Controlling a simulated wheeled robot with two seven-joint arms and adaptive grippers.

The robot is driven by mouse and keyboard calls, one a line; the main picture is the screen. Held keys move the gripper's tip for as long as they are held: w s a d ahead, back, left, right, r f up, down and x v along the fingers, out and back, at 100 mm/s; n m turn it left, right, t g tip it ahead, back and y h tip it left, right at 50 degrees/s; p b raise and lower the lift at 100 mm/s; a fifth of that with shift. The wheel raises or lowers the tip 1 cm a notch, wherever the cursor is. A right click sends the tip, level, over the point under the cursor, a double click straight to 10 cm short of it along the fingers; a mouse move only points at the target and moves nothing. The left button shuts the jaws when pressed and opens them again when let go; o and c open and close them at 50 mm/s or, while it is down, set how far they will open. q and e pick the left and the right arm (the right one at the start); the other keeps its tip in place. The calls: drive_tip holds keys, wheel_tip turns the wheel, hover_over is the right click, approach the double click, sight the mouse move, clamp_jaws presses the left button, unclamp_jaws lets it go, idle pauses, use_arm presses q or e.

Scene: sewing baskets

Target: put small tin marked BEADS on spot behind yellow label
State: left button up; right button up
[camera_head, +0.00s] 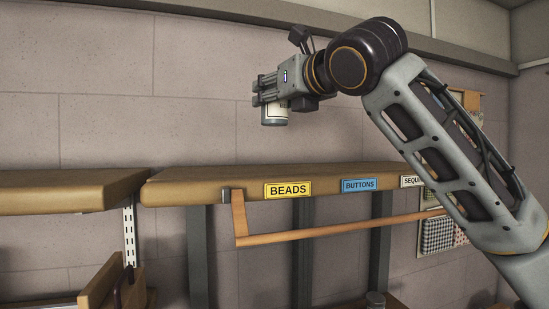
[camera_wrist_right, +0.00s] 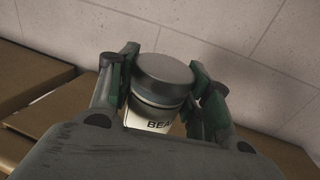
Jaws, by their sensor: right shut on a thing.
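The small tin (camera_head: 275,113) is held in my right gripper (camera_head: 268,92), in the air above the wooden shelf. In the right wrist view the tin (camera_wrist_right: 160,82) has a grey lid and a pale label whose visible letters begin "BEA"; the rest is hidden. The right gripper's fingers (camera_wrist_right: 162,92) are shut on both sides of it. The tin looks upright. The yellow label (camera_head: 288,189) reading BEADS is on the shelf's front edge, below and slightly right of the tin. The shelf top behind it looks bare. My left gripper is not in view.
The shelf (camera_head: 215,182) also bears a blue BUTTONS label (camera_head: 359,184) and a partly hidden white label (camera_head: 411,181). A wooden rail (camera_head: 330,229) hangs in front below it. Another shelf (camera_head: 65,190) is at left, across a gap. The wall stands behind.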

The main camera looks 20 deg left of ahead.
sight(282, 120)
drive_tip(key=shift+f, duration=2.7)
drive_tip(key=shift+f, duration=0.1)
drive_tip(key=shift+f+p, duration=0.5)
drive_tip(key=shift+f, duration=1.5)
drive_tip(key=shift+f, duration=0.1)
drive_tip(key=o, duration=1.1)
